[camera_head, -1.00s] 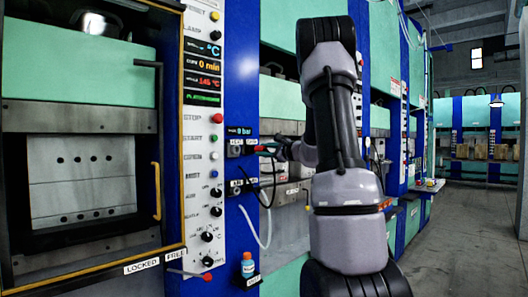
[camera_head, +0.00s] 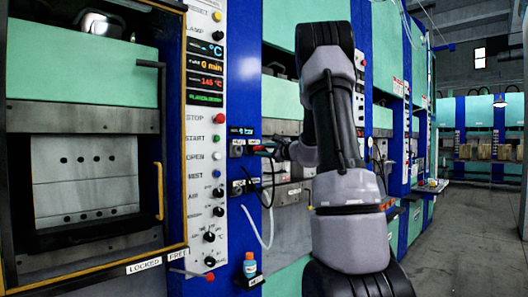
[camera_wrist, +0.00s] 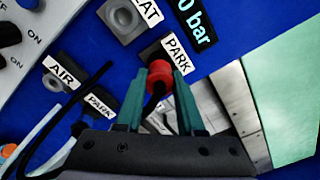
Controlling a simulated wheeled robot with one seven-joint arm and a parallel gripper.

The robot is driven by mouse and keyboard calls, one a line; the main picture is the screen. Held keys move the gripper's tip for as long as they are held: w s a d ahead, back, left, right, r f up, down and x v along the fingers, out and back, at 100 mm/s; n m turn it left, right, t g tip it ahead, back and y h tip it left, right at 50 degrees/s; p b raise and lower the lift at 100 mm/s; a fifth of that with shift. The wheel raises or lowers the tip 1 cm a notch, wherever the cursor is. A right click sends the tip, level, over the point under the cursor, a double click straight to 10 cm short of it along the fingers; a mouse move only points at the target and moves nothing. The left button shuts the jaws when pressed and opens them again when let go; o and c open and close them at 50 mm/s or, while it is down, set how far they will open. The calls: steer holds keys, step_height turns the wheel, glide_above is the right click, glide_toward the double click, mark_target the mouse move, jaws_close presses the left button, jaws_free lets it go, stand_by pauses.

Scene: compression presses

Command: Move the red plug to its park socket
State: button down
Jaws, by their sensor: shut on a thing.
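My gripper (camera_wrist: 160,78) has its green fingers shut on the red plug (camera_wrist: 158,76), seen between the fingertips in the wrist view. In the head view my gripper (camera_head: 272,149) is at the blue panel, with the red plug (camera_head: 258,149) just left of it. The upper park socket (camera_wrist: 152,54), beside a PARK label, is directly ahead of the plug. The plug's front is at or against this socket; how deep it sits cannot be told. The HEAT socket (camera_wrist: 124,18), to the upper left, looks empty.
Below are the AIR socket (camera_wrist: 52,82) and another PARK label (camera_wrist: 100,105), with a black hose (camera_wrist: 70,105) crossing there. A white hose (camera_head: 250,225) hangs below the panel. A bottle (camera_head: 249,265) stands on a small holder. A knob panel (camera_head: 205,150) is at left.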

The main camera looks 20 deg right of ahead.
steer(key=shift+w+a, duration=0.2)
steer(key=shift+w, duration=0.2)
steer(key=shift+c, duration=2.2)
jaws_free()
steer(key=v, duration=1)
steer(key=shift+s, duration=0.35)
steer(key=shift+d, duration=0.15)
